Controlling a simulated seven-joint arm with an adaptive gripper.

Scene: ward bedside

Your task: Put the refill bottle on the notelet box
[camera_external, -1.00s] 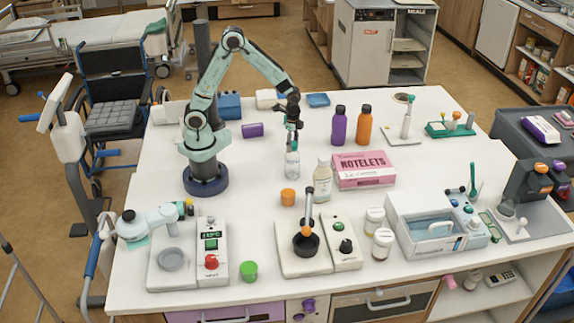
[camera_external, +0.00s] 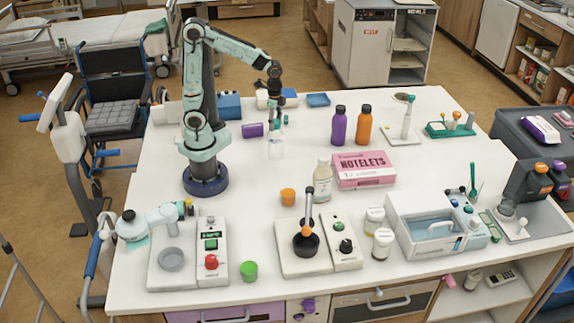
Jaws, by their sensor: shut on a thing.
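My gripper (camera_external: 277,122) points down over the back middle of the table. It is shut on the top of a clear, pale bottle, which I take to be the refill bottle (camera_external: 276,149). The bottle hangs upright, and whether its base clears the table is hard to tell. The pink and white notelet box (camera_external: 362,168) lies flat on the table, to the right of and nearer than the bottle. Nothing stands on its top.
A cream capped bottle (camera_external: 322,181) stands just left of the box. Purple (camera_external: 339,127) and orange (camera_external: 364,126) bottles stand behind it. An orange cup (camera_external: 288,197) stands in front. A purple cylinder (camera_external: 252,130) lies left of my gripper. Bare table lies between the held bottle and the box.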

